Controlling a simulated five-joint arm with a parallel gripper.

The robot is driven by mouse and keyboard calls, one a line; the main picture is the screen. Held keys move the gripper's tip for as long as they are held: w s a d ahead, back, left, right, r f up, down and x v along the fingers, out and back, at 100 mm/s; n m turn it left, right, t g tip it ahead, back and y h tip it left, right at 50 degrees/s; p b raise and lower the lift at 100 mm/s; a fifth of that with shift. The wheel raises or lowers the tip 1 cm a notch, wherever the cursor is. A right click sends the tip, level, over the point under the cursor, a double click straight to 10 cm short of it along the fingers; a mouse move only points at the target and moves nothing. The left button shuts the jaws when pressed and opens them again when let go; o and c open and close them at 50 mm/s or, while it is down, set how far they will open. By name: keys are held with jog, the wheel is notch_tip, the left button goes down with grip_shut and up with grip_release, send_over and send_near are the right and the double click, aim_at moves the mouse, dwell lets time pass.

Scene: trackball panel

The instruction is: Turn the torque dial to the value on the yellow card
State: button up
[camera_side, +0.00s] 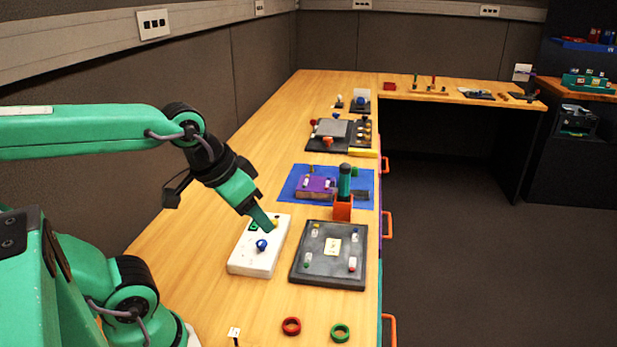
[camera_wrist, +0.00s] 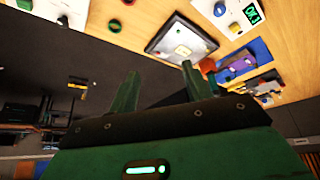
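A white panel (camera_side: 246,262) lies on the bench in front of my arm. It carries a blue round knob (camera_side: 262,245), a small green display (camera_side: 253,226) and a small yellow part (camera_side: 275,221). I cannot read a dial value or tell which part is the torque dial. A pale yellow card (camera_side: 332,246) lies on the dark panel to the right; its marking is too small to read. My gripper (camera_side: 268,228) hangs above the white panel, apparently not touching the knob. In the wrist view its two fingers (camera_wrist: 160,68) are apart and empty; the blue knob (camera_wrist: 220,9) shows at the top.
A dark square panel (camera_side: 312,275) with small posts is right of the white one. Behind it stand an orange holder (camera_side: 342,207) with a green-handled tool and a blue mat (camera_side: 286,190). Red (camera_side: 291,326) and green (camera_side: 340,332) rings lie near the front.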

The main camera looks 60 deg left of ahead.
jog(key=w+a+f+n+g, duration=0.3)
jog(key=w+a+f+n, duration=0.25)
jog(key=a+n, duration=0.3)
jog(key=n+g, duration=0.2)
jog(key=n, duration=0.7)
send_over(262, 242)
notch_tip(262, 242, down, 6)
jog(key=shift+f, duration=0.25)
jog(key=shift+f, duration=0.15)
jog(key=shift+f, duration=3.75)
jog(key=c, duration=1)
